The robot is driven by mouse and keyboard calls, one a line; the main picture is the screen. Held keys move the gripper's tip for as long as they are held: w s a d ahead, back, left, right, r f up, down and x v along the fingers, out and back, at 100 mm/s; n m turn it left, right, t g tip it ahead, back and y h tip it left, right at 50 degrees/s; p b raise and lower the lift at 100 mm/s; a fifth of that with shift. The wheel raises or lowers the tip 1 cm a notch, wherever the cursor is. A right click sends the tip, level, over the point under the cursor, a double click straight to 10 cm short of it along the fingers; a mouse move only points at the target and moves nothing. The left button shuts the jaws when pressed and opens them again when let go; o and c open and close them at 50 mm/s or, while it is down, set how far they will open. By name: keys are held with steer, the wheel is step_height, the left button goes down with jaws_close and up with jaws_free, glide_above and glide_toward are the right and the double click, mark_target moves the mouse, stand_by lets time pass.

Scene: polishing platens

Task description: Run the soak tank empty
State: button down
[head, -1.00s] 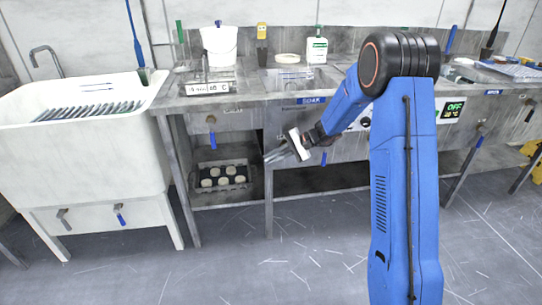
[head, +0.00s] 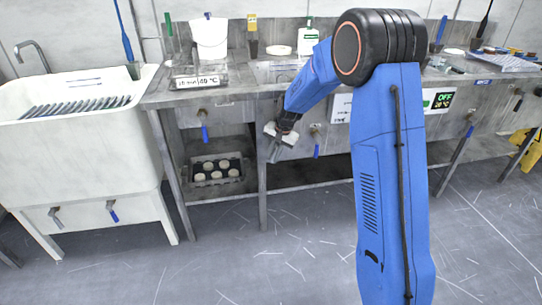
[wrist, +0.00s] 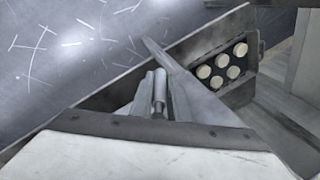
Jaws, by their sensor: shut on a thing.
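The soak tank (head: 280,72) is the middle basin of the grey steel bench in the head view. My arm hides part of its front. A tap with a hanging blue lever (head: 316,146) is on the front panel, just right of my gripper and apart from it. My gripper (head: 272,153) is below the bench edge, pointing down. In the wrist view its fingers (wrist: 160,95) are shut around a short grey metal cylinder (wrist: 159,88). I cannot tell what this piece belongs to. The water inside the tank cannot be seen.
A crate of white discs (head: 215,172) stands on the low shelf; it also shows in the wrist view (wrist: 243,92). Another blue lever (head: 204,132) hangs at left. A white sink (head: 90,165) stands far left. A bench leg (head: 262,190) is close below my gripper. The front floor is clear.

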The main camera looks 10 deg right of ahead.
steer(key=shift+d+f+h, duration=0.1)
steer(key=shift+d+h, duration=0.4)
steer(key=shift+h, duration=0.45)
steer(key=shift+d+f+h, duration=0.1)
steer(key=shift+d+h, duration=0.4)
steer(key=shift+h, duration=0.45)
steer(key=shift+d, duration=0.1)
steer(key=c, duration=1.7)
jaws_free()
steer(key=v, duration=1.2)
